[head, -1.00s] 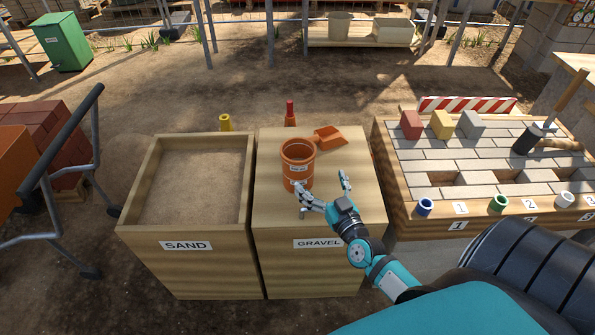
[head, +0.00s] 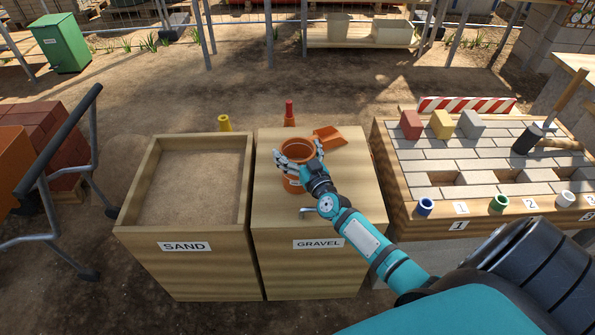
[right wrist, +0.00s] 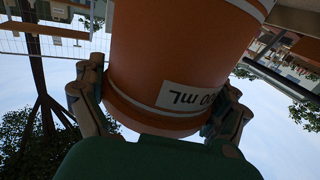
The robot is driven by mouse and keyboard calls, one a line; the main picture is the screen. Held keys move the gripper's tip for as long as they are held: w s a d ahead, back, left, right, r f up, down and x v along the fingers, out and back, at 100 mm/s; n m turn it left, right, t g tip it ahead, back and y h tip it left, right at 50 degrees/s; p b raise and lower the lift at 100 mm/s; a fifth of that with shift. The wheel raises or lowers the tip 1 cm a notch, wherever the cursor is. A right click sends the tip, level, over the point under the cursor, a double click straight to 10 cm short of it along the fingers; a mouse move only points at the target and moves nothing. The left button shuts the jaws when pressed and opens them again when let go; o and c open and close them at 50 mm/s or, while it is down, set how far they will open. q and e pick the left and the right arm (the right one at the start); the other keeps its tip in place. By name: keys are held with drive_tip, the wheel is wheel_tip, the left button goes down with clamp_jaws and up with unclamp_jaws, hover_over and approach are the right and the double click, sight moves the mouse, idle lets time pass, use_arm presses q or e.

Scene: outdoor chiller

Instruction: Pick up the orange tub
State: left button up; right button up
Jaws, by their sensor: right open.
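The orange tub (head: 292,146) stands on the closed wooden top of the gravel box (head: 350,195). My right gripper (head: 298,158) reaches over the tub's near side, its fingers on either side of the tub's upper part. In the right wrist view, the orange tub (right wrist: 185,60) fills the middle, with a white label reading partly "mL". One finger is to its left and one to its right; the gripper (right wrist: 158,105) is open around it. Whether the fingers touch the tub is hard to tell. My left gripper is not in view.
An orange scoop (head: 329,136) lies just behind and right of the tub, and a red-topped orange item (head: 289,113) stands behind it. The open sand box (head: 190,190) is at left. A block-paved bench (head: 435,180) is at right.

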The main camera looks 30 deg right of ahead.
drive_tip(key=shift+c, duration=0.8)
drive_tip(key=c, duration=1.3)
drive_tip(key=shift+r, duration=0.2)
drive_tip(key=shift+c, duration=0.2)
wheel_tip(320, 180, up, 10)
drive_tip(key=p, duration=0.6)
drive_tip(key=o, duration=1.1)
drive_tip(key=shift+c, duration=0.2)
drive_tip(key=c, duration=1.1)
